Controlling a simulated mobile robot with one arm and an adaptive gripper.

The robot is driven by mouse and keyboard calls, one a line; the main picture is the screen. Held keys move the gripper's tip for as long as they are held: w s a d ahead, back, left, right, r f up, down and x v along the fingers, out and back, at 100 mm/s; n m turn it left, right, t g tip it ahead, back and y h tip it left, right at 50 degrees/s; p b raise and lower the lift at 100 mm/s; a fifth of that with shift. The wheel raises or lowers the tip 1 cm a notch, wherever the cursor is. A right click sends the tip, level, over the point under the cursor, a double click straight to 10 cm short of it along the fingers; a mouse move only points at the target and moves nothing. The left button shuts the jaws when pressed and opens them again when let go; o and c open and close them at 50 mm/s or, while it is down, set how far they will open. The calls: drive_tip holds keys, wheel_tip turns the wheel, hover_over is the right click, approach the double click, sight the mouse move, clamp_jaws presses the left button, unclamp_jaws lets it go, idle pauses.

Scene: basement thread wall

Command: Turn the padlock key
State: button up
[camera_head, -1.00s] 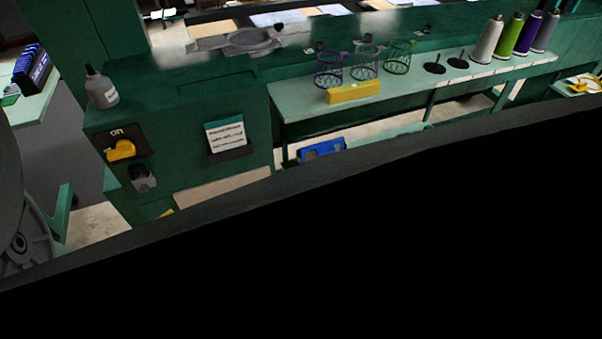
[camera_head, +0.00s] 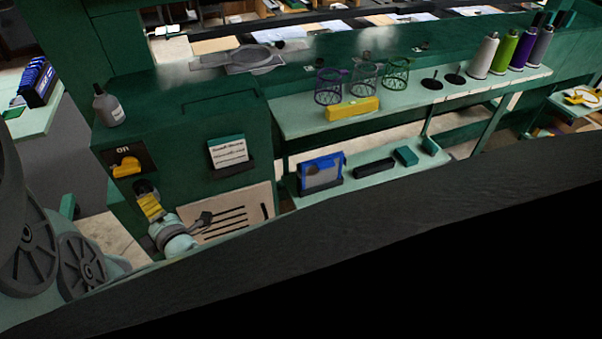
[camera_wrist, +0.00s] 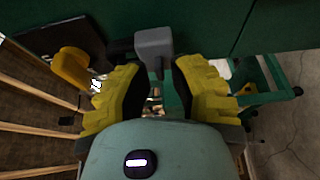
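The padlock (camera_head: 145,187) is on the front of the green cabinet, below the yellow switch; my gripper partly hides it in the head view. In the wrist view, a grey block (camera_wrist: 154,41) with a narrow stem appears to be the padlock with its key; I cannot clearly separate the two. My gripper (camera_wrist: 156,76) has yellow fingers with dark inner pads, spread apart on either side of the stem. A gap shows on both sides. My gripper also shows in the head view (camera_head: 151,207), just below the padlock, its fingers hard to tell apart.
The yellow switch (camera_head: 126,167), on a dark plate marked "on", is close above the padlock; it is also beside my left finger in the wrist view (camera_wrist: 72,66). A notice (camera_head: 228,151) in a holder is to the right. A bottle (camera_head: 108,106) stands on the cabinet.

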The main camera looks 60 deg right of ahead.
drive_tip(key=shift+w+d, duration=0.2)
drive_tip(key=shift+w, duration=0.2)
clamp_jaws()
idle(0.4)
